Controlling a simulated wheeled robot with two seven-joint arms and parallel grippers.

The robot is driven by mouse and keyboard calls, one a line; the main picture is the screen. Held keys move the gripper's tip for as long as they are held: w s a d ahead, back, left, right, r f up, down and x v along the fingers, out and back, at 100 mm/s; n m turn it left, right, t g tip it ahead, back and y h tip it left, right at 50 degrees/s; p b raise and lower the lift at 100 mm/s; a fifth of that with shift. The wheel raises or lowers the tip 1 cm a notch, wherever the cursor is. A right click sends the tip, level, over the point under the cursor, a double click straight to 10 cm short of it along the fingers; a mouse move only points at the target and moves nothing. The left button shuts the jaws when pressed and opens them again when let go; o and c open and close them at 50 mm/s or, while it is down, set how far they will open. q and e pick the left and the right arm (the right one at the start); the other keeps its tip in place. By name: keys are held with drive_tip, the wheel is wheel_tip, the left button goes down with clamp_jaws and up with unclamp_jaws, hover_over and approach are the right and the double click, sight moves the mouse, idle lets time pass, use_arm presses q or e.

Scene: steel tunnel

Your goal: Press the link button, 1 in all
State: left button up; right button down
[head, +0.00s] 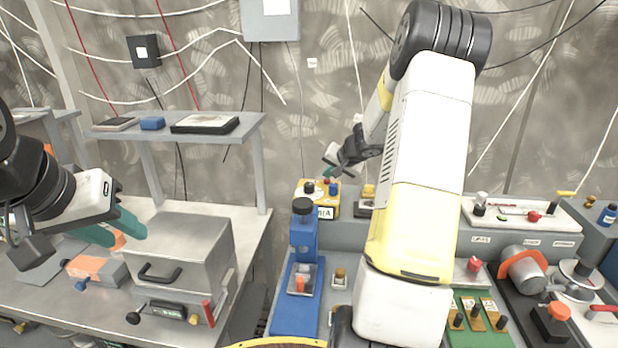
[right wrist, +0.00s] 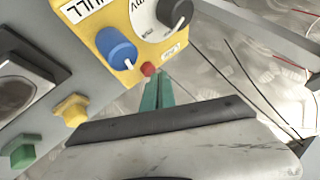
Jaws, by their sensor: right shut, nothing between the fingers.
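A yellow control box (head: 304,200) stands on the grey bench at the back; in the right wrist view the box (right wrist: 112,42) fills the upper middle. It carries a small red button (right wrist: 148,69), a blue knob (right wrist: 116,48) and a dark dial (right wrist: 174,10). A small white label sits near the red button, too small to read. My right gripper (right wrist: 158,76) is shut and empty, its teal fingertips right by the red button; I cannot tell whether they touch it. In the head view this gripper (head: 331,168) is beside the box. My left gripper (head: 122,230) looks open and empty.
A blue stand (head: 300,255) rises in front of the yellow box. A yellow button (right wrist: 70,110) and a green button (right wrist: 20,152) lie along the grey panel. My right arm hides the bench's middle.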

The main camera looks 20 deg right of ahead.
sight(329, 181)
drive_tip(key=shift+f, duration=0.25)
idle(0.3)
drive_tip(key=shift+r, duration=0.9)
drive_tip(key=shift+r, duration=0.1)
drive_tip(key=shift+r, duration=2.45)
drive_tip(key=shift+a, duration=0.1)
